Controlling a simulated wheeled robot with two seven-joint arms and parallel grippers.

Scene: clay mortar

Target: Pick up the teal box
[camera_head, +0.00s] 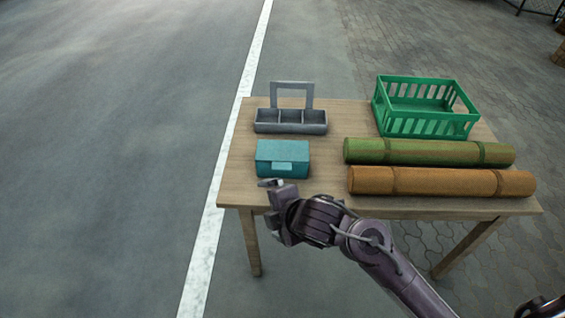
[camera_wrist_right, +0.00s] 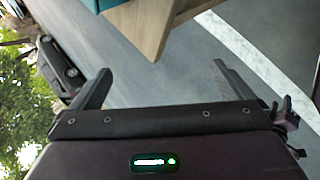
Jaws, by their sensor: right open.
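The teal box (camera_head: 283,156) sits on the front left part of the wooden table (camera_head: 320,200). It has a lighter panel on its front. My right gripper (camera_head: 268,201) is at the table's front edge, just in front of and below the box, apart from it. In the right wrist view its two fingers (camera_wrist_right: 158,88) are spread with nothing between them. A corner of the teal box (camera_wrist_right: 108,4) shows at the top of that view, above the table edge (camera_wrist_right: 165,25). My left gripper is not in view.
A grey caddy (camera_head: 290,127) with a handle stands behind the box. A green crate (camera_head: 425,125) is at the back right. A green roll (camera_head: 425,152) and a brown roll (camera_head: 440,182) lie right of the box. The table's left edge is close to the box.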

